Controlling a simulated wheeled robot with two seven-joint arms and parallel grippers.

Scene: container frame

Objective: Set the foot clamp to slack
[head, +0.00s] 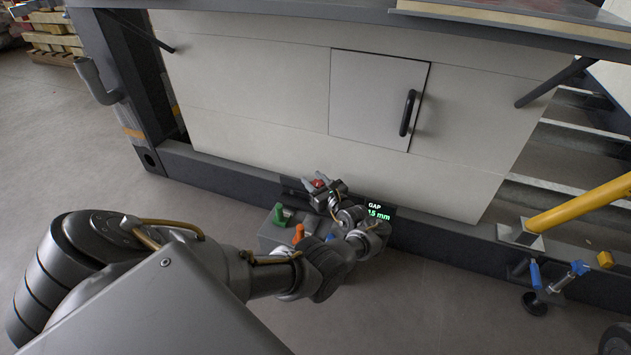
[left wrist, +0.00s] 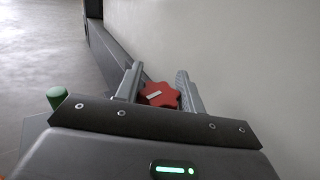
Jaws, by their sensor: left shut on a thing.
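A red star-shaped knob (left wrist: 160,95) sits between the two fingers of my left gripper (left wrist: 158,86) in the left wrist view. My left gripper is shut on this knob, with a finger on either side of it. In the head view the knob shows as a small red patch (head: 319,183) at the grey base beam, and my left gripper (head: 322,186) is there. A dark display (head: 379,212) beside my wrist reads GAP and a figure ending in 5 mm; its first part is hidden. My right gripper is not in view.
A grey block (head: 275,236) bears a green handle (head: 281,214) and an orange handle (head: 298,233) close to my left arm. A pale panel (head: 250,100) with a handled door (head: 375,98) rises behind. A yellow bar (head: 585,202) and blue-handled fittings (head: 578,268) stand at the right.

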